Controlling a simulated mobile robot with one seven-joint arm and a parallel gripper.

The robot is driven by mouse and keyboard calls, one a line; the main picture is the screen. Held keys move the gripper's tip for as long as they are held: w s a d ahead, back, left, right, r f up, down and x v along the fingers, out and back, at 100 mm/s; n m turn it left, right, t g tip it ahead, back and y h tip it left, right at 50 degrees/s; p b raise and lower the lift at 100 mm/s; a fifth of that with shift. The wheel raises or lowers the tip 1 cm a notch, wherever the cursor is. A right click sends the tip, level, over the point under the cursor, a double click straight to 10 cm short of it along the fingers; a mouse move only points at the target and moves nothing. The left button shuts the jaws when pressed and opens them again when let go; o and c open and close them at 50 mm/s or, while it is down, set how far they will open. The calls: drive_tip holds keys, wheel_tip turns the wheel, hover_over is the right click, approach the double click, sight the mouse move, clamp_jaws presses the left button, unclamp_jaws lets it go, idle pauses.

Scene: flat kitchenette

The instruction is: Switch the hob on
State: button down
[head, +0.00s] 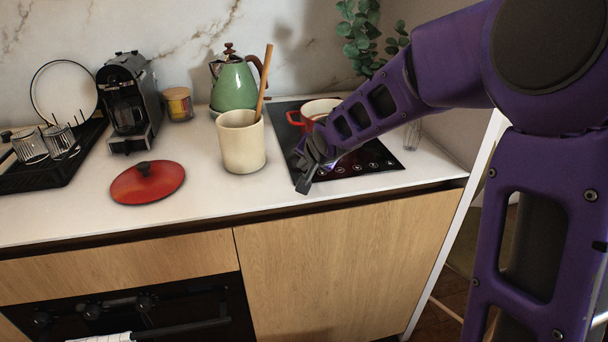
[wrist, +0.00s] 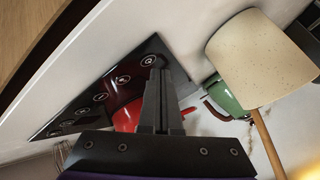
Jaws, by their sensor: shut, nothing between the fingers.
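The black glass hob (head: 386,161) is set in the white counter, with a row of round white touch marks (head: 340,170) along its front edge. The marks also show in the wrist view (wrist: 123,79). My gripper (head: 303,186) is shut and empty, over the front left corner of the hob. In the wrist view its fingertips (wrist: 157,66) appear beside the end mark (wrist: 148,60); I cannot tell whether they touch the glass. A red pot (head: 321,107) stands on the hob, partly hidden by my arm. A reddish tint shows in the glass; I cannot tell whether it is a reflection.
A cream crock (head: 241,145) with a wooden spoon (head: 264,82) stands close left of the hob. A green kettle (head: 234,86) is behind it. A red lid (head: 147,183) lies on the counter farther left. A plant (head: 362,38) stands behind the hob.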

drive_tip(key=shift+f, duration=0.3)
drive_tip(key=shift+f, duration=0.25)
idle(0.4)
drive_tip(key=shift+r, duration=0.1)
drive_tip(key=shift+r+p, duration=0.65)
wheel_tip(320, 180, up, 6)
drive_tip(key=p, duration=0.5)
idle(0.3)
